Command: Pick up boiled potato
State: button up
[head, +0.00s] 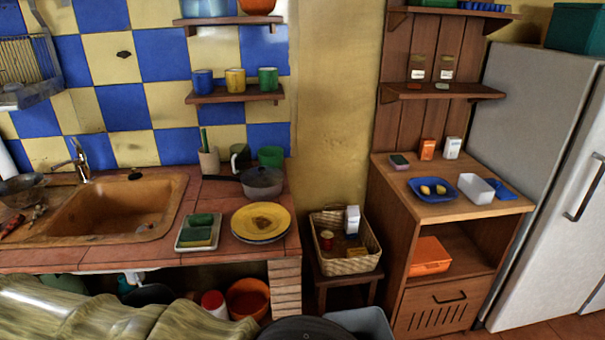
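Two small yellow rounded pieces, which look like boiled potatoes (425,190), lie side by side on a blue plate (435,198). The plate stands on the wooden cabinet (510,207) at the right. A brownish flat piece of food (262,222) lies on a yellow plate (243,224) on the brick counter; I cannot tell what it is. My gripper is not in view.
A fridge (535,120) stands close on the right. A wicker basket (344,263) sits on a low stool to the left.

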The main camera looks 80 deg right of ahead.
aim_at(440, 190)
jog(key=z, duration=3.85)
jog(key=i, duration=0.65)
jog(key=u, duration=0.05)
